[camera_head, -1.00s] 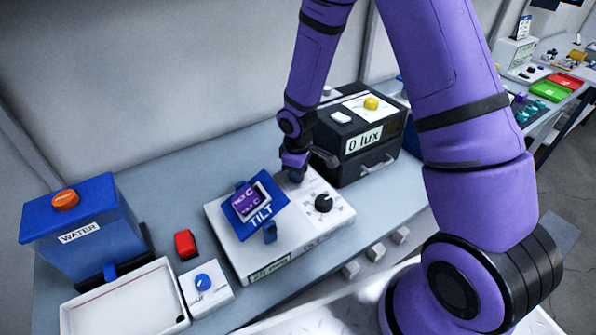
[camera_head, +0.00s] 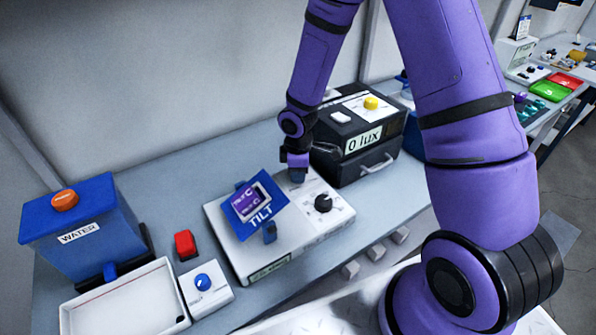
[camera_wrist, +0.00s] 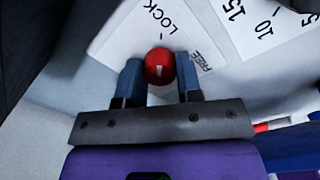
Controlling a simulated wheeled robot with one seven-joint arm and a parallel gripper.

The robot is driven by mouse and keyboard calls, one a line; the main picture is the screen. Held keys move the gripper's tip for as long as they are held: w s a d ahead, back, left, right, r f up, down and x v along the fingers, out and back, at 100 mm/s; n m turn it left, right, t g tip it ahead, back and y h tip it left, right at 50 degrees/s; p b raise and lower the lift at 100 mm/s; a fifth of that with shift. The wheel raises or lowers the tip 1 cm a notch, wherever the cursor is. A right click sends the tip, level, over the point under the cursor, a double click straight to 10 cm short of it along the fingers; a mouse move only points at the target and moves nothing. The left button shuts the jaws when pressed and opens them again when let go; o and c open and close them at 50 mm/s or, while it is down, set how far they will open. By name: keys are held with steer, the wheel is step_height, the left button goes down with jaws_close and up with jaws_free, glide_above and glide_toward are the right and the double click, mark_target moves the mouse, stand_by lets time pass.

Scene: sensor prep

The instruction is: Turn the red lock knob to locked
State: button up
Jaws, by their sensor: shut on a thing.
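The red lock knob (camera_wrist: 159,66) sits between the two blue-grey fingers of my gripper (camera_wrist: 160,82) in the wrist view. The fingers are shut on its sides. The white mark on the knob's face runs roughly in line with the LOCK tick on the label plate (camera_wrist: 125,32); the FREE text is to the right. In the head view my gripper (camera_head: 297,174) is down at the back of the white tilt unit (camera_head: 225,235), and the knob is hidden there. A blue TILT panel (camera_head: 262,216) with a purple display stands on the unit, tilted.
A black box marked 0 lux (camera_head: 345,165) stands close behind and right of my gripper. A black knob (camera_head: 323,203) is on the unit's right part. A blue WATER tank (camera_head: 75,245), a red block (camera_head: 186,244) and a blue-knobbed box (camera_head: 205,288) are at left.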

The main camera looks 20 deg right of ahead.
steer(key=o, duration=0.9)
steer(key=shift+o, duration=0.2)
steer(key=shift+r, duration=0.1)
step_height(320, 180, up, 11)
steer(key=shift+s, duration=0.2)
steer(key=shift+a, duration=0.1)
